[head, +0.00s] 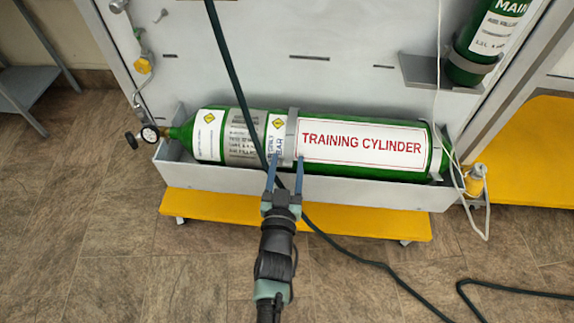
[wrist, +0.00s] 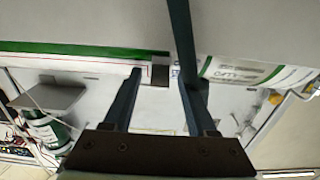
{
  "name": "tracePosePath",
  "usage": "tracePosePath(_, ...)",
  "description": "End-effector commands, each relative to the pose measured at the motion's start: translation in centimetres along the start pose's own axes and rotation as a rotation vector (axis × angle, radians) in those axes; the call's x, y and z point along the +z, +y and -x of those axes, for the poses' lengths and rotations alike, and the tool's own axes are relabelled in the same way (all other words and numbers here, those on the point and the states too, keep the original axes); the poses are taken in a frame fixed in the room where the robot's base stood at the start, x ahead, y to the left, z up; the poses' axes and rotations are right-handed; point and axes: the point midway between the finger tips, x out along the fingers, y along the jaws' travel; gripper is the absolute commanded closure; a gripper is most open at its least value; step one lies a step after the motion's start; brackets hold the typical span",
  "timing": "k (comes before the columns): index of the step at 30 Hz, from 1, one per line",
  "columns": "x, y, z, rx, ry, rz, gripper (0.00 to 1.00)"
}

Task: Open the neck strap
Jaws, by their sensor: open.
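A green training cylinder (head: 365,172) with white labels lies on its side in a grey trough, its valve and gauges at the left. A grey strap (head: 291,136) crosses its middle. A grey piece, apparently this strap (wrist: 160,72), shows between my fingertips in the wrist view. My gripper (head: 287,158) is open in front of the cylinder's lower side, one finger either side of the strap's line. It also shows in the wrist view (wrist: 160,76). Contact cannot be told. I cannot tell whether this band is the neck strap; another grey band (head: 437,152) is at the right end.
A dark hose (head: 236,80) hangs across the cylinder close to my left finger and runs along the floor. The trough's front wall (head: 370,193) and a yellow base (head: 210,205) lie below. A second green cylinder (head: 490,40) is strapped at upper right. A white cord hangs right.

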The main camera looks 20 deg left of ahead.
Motion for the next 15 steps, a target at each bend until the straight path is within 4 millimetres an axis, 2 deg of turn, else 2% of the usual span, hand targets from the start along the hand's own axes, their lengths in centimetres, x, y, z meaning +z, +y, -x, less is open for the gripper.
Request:
tracePosePath(2, -0.01, 0.01, 0.01, 0.0, 0.0, 0.0, 0.43)
tracePosePath(11, -0.01, 0.02, 0.03, 0.0, 0.0, 0.0, 0.96)
tracePosePath(12, -0.01, 0.02, 0.03, 0.0, 0.0, 0.0, 1.0)
tracePosePath(15, -0.01, 0.02, 0.04, 0.0, 0.0, 0.0, 1.0)
